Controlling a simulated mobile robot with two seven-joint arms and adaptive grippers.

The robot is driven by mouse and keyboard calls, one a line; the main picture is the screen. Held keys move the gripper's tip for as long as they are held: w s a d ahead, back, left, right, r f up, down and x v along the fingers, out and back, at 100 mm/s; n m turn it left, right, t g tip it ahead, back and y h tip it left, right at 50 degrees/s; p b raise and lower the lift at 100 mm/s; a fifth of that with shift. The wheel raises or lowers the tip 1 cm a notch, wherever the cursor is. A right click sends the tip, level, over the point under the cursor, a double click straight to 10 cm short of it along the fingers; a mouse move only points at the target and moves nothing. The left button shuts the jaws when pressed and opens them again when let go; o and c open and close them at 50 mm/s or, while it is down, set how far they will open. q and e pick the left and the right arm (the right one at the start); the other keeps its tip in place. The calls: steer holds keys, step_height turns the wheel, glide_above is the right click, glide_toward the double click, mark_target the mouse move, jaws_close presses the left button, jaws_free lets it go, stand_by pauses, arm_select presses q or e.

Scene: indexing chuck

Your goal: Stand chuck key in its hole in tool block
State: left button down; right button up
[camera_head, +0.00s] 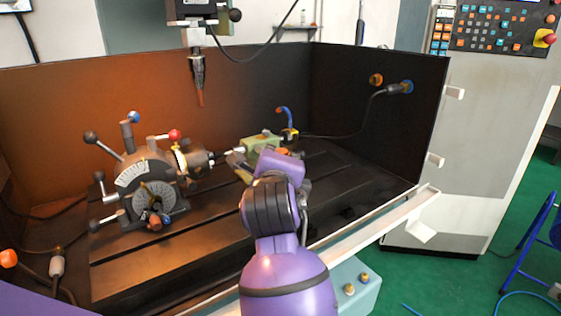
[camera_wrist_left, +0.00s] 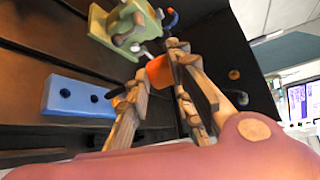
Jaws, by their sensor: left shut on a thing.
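My left gripper (camera_wrist_left: 159,62) is shut on the chuck key (camera_wrist_left: 157,72), whose orange part shows between the fingertips in the left wrist view. A dark end (camera_wrist_left: 119,93) sticks out to the left of the fingers. The tool block (camera_wrist_left: 62,98) is a blue block with two dark holes showing in its face. The key is apart from it, to its right in that picture. In the head view my left arm (camera_head: 285,280) hides the block and most of the gripper. My right gripper is not in view.
A green tailstock (camera_head: 262,139) stands on the dark slotted bed (camera_head: 120,270), close beyond my gripper; it also shows in the left wrist view (camera_wrist_left: 125,28). The indexing head with chuck (camera_head: 150,180) stands at left. A spindle (camera_head: 197,75) hangs above. Dark walls enclose the back and right.

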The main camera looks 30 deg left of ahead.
arm_select(q)
steer(key=shift+s+a, duration=0.3)
steer(key=shift+s, duration=0.4)
steer(key=shift+s+a, duration=0.25)
steer(key=shift+s, duration=0.5)
steer(key=shift+s+a, duration=0.3)
steer(key=shift+s, duration=0.4)
steer(key=shift+s+a, duration=0.1)
steer(key=shift+s, duration=0.25)
steer(key=shift+t, duration=0.3)
steer(key=shift+f+b, duration=0.55)
steer(key=shift+f+b, duration=1.1)
steer(key=shift+f, duration=0.35)
steer(key=c, duration=1.5)
jaws_free()
steer(key=shift+o, duration=0.2)
